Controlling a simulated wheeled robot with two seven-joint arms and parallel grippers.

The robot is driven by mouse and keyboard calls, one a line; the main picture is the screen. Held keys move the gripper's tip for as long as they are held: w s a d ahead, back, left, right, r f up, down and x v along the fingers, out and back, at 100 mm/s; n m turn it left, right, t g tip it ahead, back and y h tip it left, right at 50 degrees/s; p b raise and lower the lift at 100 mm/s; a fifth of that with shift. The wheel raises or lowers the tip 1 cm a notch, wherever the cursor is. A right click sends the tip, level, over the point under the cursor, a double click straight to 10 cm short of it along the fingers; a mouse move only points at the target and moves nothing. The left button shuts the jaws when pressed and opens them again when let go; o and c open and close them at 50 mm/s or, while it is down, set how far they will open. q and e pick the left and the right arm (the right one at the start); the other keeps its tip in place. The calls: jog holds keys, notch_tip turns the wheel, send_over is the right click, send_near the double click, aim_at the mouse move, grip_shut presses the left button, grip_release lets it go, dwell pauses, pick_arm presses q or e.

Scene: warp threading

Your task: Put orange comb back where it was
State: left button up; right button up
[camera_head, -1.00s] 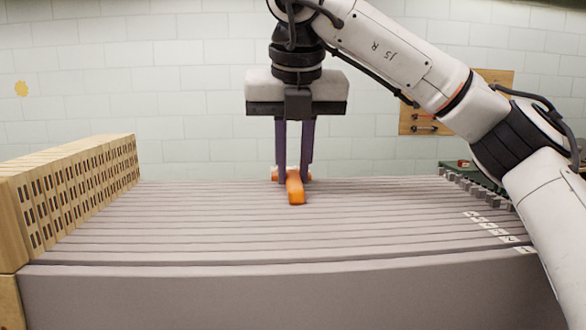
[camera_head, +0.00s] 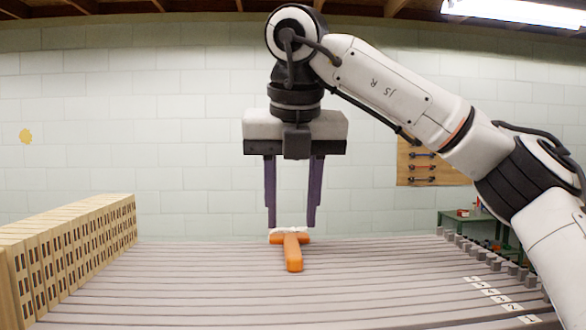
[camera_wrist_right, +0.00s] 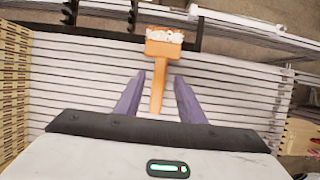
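The orange comb (camera_head: 292,254) lies on the grey slatted surface (camera_head: 200,285), with its handle toward me and its pale toothed head at the far end. My right gripper (camera_head: 291,222) is open and empty, its two purple fingers pointing down above and to either side of the comb. In the right wrist view the comb (camera_wrist_right: 158,75) shows between the open fingers (camera_wrist_right: 157,92), apart from both. My left gripper is not in view.
A wooden block with many slots (camera_head: 75,250) stands along the left side. Small grey pegs and numbered white tags (camera_head: 490,290) line the right side. A green bench (camera_head: 470,220) and a wall tool board (camera_head: 425,165) are at the back right.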

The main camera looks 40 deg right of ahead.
jog(key=v, duration=0.8)
jog(key=shift+p, duration=0.45)
jog(key=shift+s, duration=0.1)
